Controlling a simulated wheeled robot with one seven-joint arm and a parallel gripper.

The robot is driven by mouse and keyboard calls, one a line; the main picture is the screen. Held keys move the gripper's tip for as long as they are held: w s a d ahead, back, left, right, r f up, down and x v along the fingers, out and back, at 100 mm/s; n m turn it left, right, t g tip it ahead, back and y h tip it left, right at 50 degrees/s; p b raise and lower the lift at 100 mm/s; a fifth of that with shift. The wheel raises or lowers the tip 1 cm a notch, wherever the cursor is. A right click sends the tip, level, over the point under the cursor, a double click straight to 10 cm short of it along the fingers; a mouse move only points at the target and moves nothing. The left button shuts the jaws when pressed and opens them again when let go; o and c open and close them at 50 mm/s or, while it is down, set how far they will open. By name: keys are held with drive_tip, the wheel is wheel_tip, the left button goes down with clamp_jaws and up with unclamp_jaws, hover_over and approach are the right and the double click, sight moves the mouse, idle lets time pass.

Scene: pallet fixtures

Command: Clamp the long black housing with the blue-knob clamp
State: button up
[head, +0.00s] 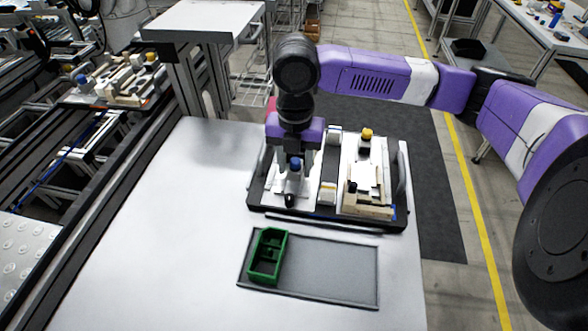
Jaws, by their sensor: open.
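My gripper (294,167) points down over the left part of a black-rimmed pallet (330,216). Its two fingers are apart. The blue knob (295,163) of a clamp shows between or just behind the fingers; I cannot tell whether they touch it. A small black clamp tip (290,200) shows below it on a pale plate. I cannot clearly make out the long black housing; the gripper hides much of that part of the pallet.
On the pallet's right half is a pale fixture (367,178) with a yellow knob (367,133). Upright handles stand at the pallet's sides. In front, a grey tray (340,272) holds a green bin (268,256) at its left. The white table's left side (180,220) is clear.

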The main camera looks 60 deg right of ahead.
drive_tip(key=shift+r+p, duration=3.1)
drive_tip(key=shift+r, duration=0.9)
